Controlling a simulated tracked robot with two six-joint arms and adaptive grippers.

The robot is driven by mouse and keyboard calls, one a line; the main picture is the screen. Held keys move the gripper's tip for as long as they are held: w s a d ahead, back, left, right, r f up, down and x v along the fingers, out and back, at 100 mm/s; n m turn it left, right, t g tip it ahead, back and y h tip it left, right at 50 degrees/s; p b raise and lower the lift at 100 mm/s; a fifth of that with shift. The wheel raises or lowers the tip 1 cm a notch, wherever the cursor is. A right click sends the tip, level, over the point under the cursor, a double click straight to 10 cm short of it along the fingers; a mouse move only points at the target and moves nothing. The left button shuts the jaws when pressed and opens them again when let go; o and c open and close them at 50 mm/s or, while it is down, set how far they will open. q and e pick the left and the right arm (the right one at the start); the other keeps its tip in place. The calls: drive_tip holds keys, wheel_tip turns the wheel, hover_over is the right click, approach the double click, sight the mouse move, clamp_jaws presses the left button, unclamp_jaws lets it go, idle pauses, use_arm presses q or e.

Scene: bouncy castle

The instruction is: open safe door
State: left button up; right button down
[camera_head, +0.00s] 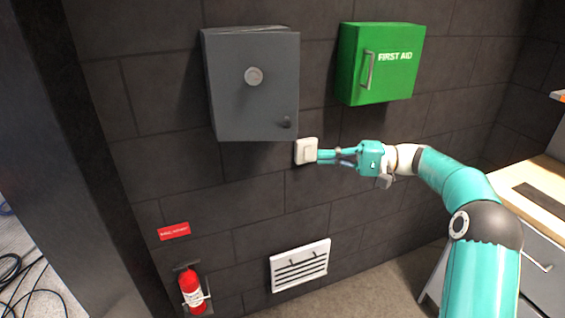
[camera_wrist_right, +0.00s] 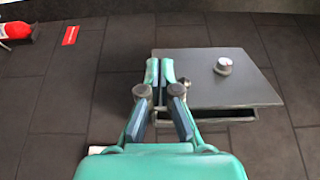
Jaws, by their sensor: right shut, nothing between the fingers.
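The safe is a dark grey metal box on the dark tiled wall, with its door (camera_head: 250,105) facing out. A round pale dial (camera_head: 254,76) sits on the door, and a small dark handle (camera_head: 286,122) is near its lower right corner. The safe door (camera_wrist_right: 205,85) and dial (camera_wrist_right: 223,66) also show in the right wrist view. My right gripper (camera_head: 321,156) is shut and empty, below and right of the handle, close to the white wall switch. It shows in the right wrist view (camera_wrist_right: 160,72) over the safe's edge. My left gripper is out of view.
A white wall switch (camera_head: 306,151) sits just below the safe. A green first aid box (camera_head: 385,85) hangs to the right. A white vent (camera_head: 300,265), a red sign (camera_head: 173,231) and a fire extinguisher (camera_head: 193,291) are lower. A counter (camera_head: 535,190) stands at right.

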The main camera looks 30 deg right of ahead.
drive_tip(key=w+a+p, duration=0.2)
drive_tip(key=w+a, duration=0.1)
drive_tip(key=a, duration=0.7)
drive_tip(key=shift+a+p, duration=0.15)
drive_tip(key=shift+p, duration=0.15)
idle(1.1)
